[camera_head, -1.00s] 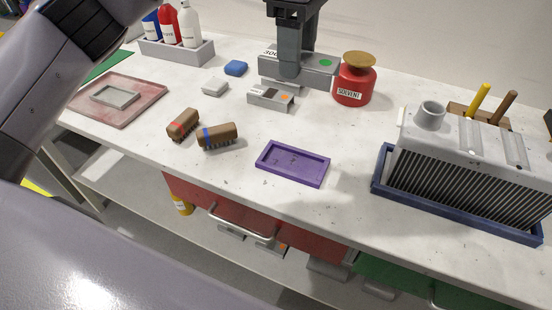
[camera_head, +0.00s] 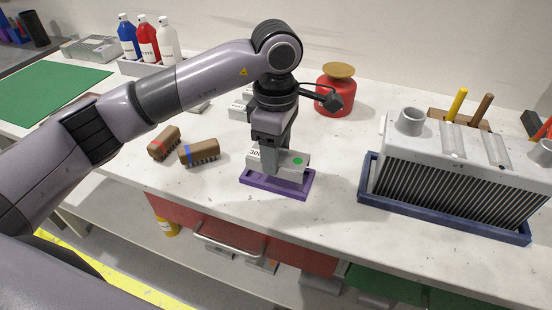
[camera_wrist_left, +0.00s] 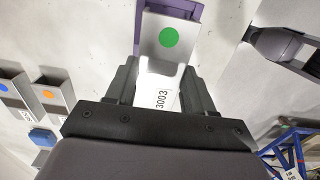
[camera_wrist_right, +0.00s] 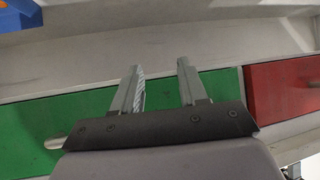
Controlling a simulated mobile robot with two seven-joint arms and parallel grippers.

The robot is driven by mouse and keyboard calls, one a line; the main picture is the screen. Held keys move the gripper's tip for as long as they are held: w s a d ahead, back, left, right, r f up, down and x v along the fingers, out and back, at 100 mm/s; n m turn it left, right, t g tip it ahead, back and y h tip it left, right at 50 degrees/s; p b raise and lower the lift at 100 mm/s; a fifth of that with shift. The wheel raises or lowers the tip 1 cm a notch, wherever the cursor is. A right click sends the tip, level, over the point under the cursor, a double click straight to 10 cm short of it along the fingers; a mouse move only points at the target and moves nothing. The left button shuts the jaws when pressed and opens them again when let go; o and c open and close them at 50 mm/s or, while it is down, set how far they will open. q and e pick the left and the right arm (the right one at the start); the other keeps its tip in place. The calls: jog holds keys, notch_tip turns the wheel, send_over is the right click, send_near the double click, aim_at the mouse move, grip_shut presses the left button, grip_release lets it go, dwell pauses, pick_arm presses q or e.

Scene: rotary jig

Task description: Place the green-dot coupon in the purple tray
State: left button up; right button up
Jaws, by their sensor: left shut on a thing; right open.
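The green-dot coupon (camera_head: 293,166) is a grey metal block with a green dot and a label ending in 3003; it also shows in the left wrist view (camera_wrist_left: 165,58). My left gripper (camera_head: 272,155) is shut on it. The coupon is over the purple tray (camera_head: 272,189), whose rim also shows in the left wrist view (camera_wrist_left: 190,12). I cannot tell whether the coupon touches the tray floor. My right gripper (camera_wrist_right: 160,75) is open and empty, in front of the bench's drawer fronts; it is not seen in the head view.
Two brushes (camera_head: 200,152) lie left of the tray. A red solvent jar (camera_head: 334,92) stands behind. A finned grey block (camera_head: 465,165) sits in a blue tray (camera_head: 440,216) at right. Orange-dot (camera_wrist_left: 50,97) and blue-dot (camera_wrist_left: 14,92) coupons show in the left wrist view. The bench between tray and finned block is clear.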

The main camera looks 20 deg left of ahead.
pick_arm(q)
notch_tip(320, 180, down, 2)
jog(key=shift+f, duration=0.25)
jog(key=shift+f, duration=0.25)
jog(key=o, duration=1.3)
jog(key=shift+c, duration=0.2)
jog(key=shift+r, duration=0.1)
jog(key=shift+r, duration=0.15)
notch_tip(320, 180, up, 12)
